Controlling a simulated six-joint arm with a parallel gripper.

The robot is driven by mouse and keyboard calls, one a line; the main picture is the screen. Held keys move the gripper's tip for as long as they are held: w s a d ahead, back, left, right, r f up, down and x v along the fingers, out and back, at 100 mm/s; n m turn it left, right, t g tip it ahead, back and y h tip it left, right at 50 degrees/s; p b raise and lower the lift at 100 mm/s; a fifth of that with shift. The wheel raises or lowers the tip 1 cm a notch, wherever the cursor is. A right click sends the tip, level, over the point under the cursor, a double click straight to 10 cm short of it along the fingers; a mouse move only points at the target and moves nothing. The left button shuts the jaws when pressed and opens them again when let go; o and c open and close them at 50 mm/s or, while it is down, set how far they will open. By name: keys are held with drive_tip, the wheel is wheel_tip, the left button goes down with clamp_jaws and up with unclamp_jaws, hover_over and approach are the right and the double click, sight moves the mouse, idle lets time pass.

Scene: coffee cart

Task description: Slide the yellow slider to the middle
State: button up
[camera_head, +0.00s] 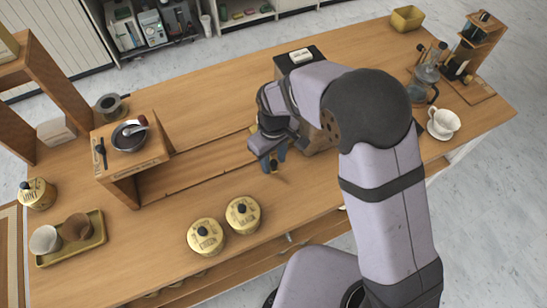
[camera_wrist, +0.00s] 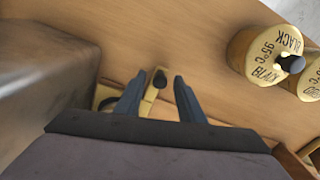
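The yellow slider (camera_wrist: 151,100) shows in the wrist view as a narrow yellow piece with a dark knob on its far end. My gripper (camera_wrist: 158,82) is open, with one dark blue finger on each side of the slider and a visible gap to the knob. The slider's near end is hidden by my gripper body. In the head view my gripper (camera_head: 270,165) is low over the wooden counter, left of the grinder-like box, and a small yellowish bit shows at its fingertips. The slider's full track cannot be made out.
Two yellow canisters (camera_head: 205,236) (camera_head: 242,215) stand near the counter's front edge; one labelled BLACK (camera_wrist: 258,52) is at the right in the wrist view. A dark box (camera_head: 299,57) stands close behind my gripper. A wooden stand (camera_head: 130,160) is at the left.

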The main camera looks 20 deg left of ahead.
clamp_jaws()
drive_tip(key=shift+s, duration=0.1)
drive_tip(key=s+a, duration=1.2)
drive_tip(key=a, duration=0.1)
drive_tip(key=shift+s, duration=0.3)
unclamp_jaws()
drive_tip(key=shift+d, duration=0.1)
drive_tip(key=shift+r, duration=0.1)
